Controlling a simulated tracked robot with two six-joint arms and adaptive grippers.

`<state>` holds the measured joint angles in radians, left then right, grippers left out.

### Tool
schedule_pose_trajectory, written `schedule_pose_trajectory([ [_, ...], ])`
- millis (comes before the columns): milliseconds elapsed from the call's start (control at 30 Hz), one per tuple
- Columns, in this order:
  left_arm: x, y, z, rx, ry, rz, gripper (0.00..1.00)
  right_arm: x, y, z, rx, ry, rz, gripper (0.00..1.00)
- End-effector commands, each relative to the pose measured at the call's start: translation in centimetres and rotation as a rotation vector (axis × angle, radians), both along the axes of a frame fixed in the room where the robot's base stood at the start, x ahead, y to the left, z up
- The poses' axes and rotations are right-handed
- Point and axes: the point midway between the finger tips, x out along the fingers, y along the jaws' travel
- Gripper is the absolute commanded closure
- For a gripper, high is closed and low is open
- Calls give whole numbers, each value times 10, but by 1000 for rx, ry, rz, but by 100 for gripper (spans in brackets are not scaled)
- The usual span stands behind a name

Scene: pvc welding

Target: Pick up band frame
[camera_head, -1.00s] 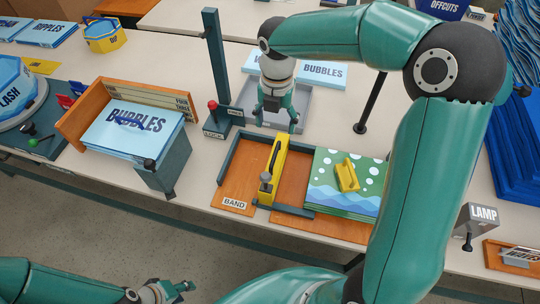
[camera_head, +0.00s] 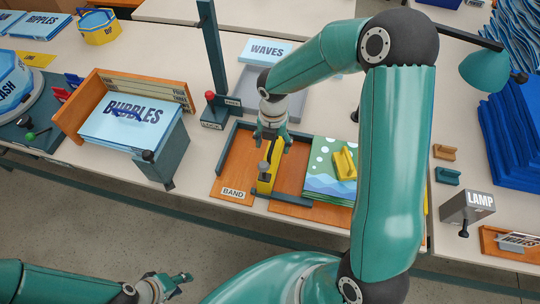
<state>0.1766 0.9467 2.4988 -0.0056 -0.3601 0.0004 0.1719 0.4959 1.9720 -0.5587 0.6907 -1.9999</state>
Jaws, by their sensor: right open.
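The fixture labelled BAND (camera_head: 235,193) is a wooden board with dark teal rails on the near table edge. A yellow bar (camera_head: 265,186) with a dark handle and a grey knob lies across it; I take this bar to be the band frame. My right gripper (camera_head: 274,148) is open, pointing down over the far end of the yellow bar and hiding part of it. I cannot tell whether it touches the bar. My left gripper (camera_head: 182,281) is low in the picture, away from the table, with nothing visible in it; its jaw state is unclear.
A blue wavy panel (camera_head: 326,186) with a yellow handle piece (camera_head: 344,163) lies right of the bar. A dark post with a red knob (camera_head: 210,96) stands behind left. The BUBBLES box (camera_head: 135,122) is left. A WAVES sheet (camera_head: 265,51) and grey tray lie behind.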

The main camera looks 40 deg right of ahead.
Motion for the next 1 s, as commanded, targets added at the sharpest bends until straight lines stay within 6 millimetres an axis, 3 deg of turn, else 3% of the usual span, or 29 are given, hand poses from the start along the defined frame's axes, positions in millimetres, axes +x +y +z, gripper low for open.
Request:
schedule_pose_trajectory([
  [200,0,0,2,0,0,0,60,-3,1,-29,0,3,0,29],
  [500,0,0,2,0,0,0,60,-3,1,-33,0,0,0,31],
  [900,0,0,2,0,0,0,60,-3,1,-33,0,0,0,98],
  [1000,0,0,2,0,0,0,60,-2,1,-33,-1,-1,0,100],
])
